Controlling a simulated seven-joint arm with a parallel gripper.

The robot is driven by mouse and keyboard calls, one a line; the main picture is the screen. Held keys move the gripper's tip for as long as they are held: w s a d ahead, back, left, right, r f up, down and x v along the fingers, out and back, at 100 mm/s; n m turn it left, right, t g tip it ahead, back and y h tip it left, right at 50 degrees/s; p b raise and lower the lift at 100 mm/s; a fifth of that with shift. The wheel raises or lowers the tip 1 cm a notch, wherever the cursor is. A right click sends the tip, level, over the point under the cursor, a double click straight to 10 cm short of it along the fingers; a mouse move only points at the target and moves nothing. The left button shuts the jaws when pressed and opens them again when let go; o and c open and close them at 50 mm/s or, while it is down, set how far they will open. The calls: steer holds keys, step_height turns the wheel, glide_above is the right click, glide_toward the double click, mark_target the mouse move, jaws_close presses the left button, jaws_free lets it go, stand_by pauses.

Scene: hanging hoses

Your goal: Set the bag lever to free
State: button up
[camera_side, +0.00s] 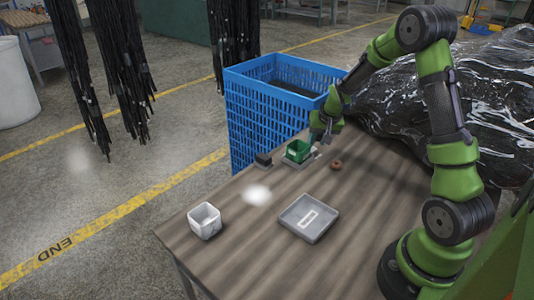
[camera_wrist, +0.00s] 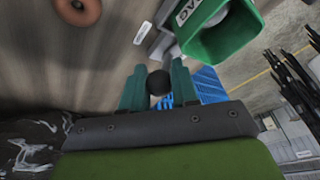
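A green open-topped holder (camera_side: 298,150) stands on a grey base near the table's far edge. It also shows in the wrist view (camera_wrist: 226,38), beside a white label whose readable letters look like "AG". A black round knob (camera_wrist: 159,83) shows between my fingers in the wrist view; it looks like the lever's end, but its stem is hidden. My gripper (camera_wrist: 159,90) has its teal fingers apart, one on each side of the knob. I cannot tell whether they touch it. In the side view my gripper (camera_side: 319,142) is low, just right of the green holder.
A reddish-brown ring (camera_side: 336,164) lies right of my gripper. A small black block (camera_side: 263,159) sits left of the holder. A grey tray (camera_side: 308,218) and white cup (camera_side: 204,220) stand nearer. A blue crate (camera_side: 275,105) stands behind the table; black hoses (camera_side: 122,60) hang at left.

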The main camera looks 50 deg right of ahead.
jaws_close()
steer(key=shift+w, duration=0.1)
steer(key=w+g, duration=0.1)
steer(key=g, duration=0.1)
steer(key=w+g, duration=0.1)
steer(key=g, duration=0.1)
steer(key=shift+r, duration=0.35)
steer(key=w+g, duration=0.1)
steer(key=g, duration=0.2)
steer(key=shift+w+n, duration=0.35)
steer(key=shift+n, duration=0.05)
steer(key=shift+w+f+g, duration=0.1)
steer(key=shift+w+g, duration=0.25)
steer(key=shift+g, duration=0.4)
steer(key=shift+w+f+g, duration=0.1)
steer(key=shift+w+g, duration=0.2)
steer(key=shift+g, duration=0.45)
steer(key=shift+w+g, duration=0.1)
steer(key=shift+g, duration=0.2)
